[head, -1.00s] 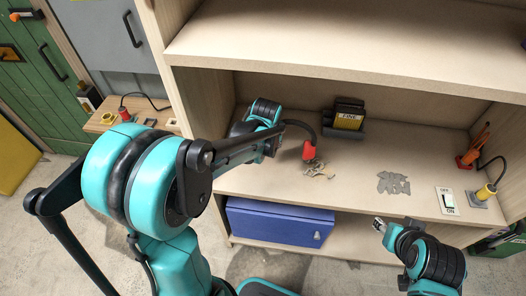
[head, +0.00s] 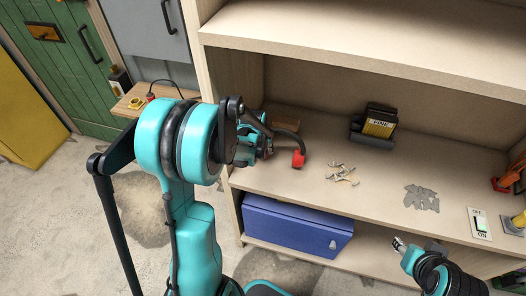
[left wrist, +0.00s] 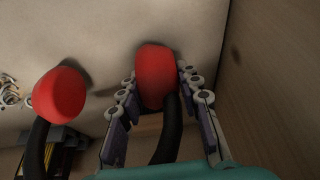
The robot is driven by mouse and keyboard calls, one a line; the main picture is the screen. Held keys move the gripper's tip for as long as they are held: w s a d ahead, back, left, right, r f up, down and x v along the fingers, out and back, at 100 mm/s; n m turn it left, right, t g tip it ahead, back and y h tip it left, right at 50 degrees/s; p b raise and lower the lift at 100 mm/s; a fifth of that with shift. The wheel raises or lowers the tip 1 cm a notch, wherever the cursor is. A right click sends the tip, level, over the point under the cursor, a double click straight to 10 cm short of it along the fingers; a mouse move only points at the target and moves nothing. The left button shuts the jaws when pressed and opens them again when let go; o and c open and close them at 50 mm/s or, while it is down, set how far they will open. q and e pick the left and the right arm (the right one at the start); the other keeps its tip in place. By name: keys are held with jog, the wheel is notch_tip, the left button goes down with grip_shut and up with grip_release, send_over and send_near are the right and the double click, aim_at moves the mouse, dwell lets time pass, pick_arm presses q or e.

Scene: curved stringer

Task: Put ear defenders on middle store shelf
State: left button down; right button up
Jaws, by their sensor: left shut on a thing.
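The ear defenders have red cups and a black band. In the head view one red cup (head: 298,159) shows low over the middle shelf (head: 385,185), near its left end; I cannot tell whether it touches. In the left wrist view my left gripper (left wrist: 160,80) has its fingers on both sides of one cup (left wrist: 155,62), and the other cup (left wrist: 58,95) is to the left. In the head view my left gripper (head: 264,146) is partly hidden by my arm. My right gripper (head: 400,244) is empty, in front of the shelf; its jaw opening is unclear.
A black and yellow box marked FINE (head: 378,128) stands toward the back. Screws (head: 342,173) and grey flat pieces (head: 421,198) lie on the board. A switch plate (head: 480,224) is at right. The upper shelf (head: 370,45) overhangs; a blue box (head: 295,228) sits below.

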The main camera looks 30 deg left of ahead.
pick_arm(q)
jog(key=shift+f, duration=0.5)
jog(key=shift+r, duration=0.1)
jog(key=c, duration=1.5)
grip_release()
jog(key=o, duration=0.4)
jog(key=shift+o, duration=0.2)
